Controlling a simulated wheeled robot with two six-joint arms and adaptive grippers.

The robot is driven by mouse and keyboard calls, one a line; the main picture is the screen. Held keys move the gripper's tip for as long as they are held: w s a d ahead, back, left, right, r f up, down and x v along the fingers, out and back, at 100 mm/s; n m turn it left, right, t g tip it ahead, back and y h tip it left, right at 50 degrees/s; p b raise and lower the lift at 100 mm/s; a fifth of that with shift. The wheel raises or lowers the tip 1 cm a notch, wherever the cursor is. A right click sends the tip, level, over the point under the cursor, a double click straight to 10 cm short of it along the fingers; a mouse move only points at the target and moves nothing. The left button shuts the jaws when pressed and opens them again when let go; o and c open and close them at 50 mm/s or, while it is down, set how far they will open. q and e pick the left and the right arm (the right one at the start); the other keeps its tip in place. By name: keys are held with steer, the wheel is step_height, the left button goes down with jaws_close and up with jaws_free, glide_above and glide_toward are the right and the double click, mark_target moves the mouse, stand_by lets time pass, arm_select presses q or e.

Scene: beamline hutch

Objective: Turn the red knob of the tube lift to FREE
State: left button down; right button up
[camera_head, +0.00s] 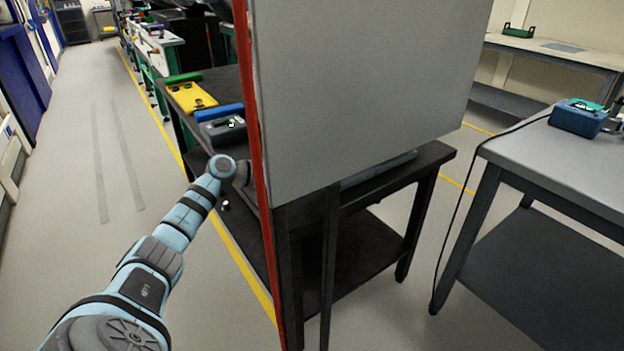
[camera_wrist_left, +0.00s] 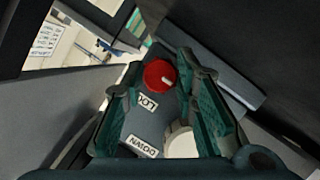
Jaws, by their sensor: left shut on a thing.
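In the left wrist view the red knob (camera_wrist_left: 157,74) is a round disc with a short white mark toward its lower right. It lies on a dark panel (camera_wrist_left: 138,124) between the fingertips of my left gripper (camera_wrist_left: 161,82), which is shut on it. Below the knob is an upside-down, partly hidden label (camera_wrist_left: 147,102) starting "LOC". I see no FREE label. Lower are an upside-down "DOWN" label (camera_wrist_left: 143,147) and a cream round knob (camera_wrist_left: 180,143), partly behind a finger. In the head view the left gripper and red knob are hidden behind the grey panel. My right gripper is not in view.
A large grey panel (camera_head: 360,75) with a red edge (camera_head: 254,150) stands close beside my left arm. Behind it is a black table (camera_head: 435,156) with a yellow case (camera_head: 192,97). A grey table (camera_head: 560,160) stands right. The left floor is clear.

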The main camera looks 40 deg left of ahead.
arm_select(q)
steer(key=shift+f, duration=0.1)
steer(key=c, duration=1.3)
jaws_free()
steer(key=shift+s, duration=0.1)
steer(key=v, duration=0.7)
steer(key=shift+s+a, duration=0.15)
steer(key=shift+s, duration=0.1)
steer(key=shift+w, duration=0.1)
steer(key=shift+r, duration=0.2)
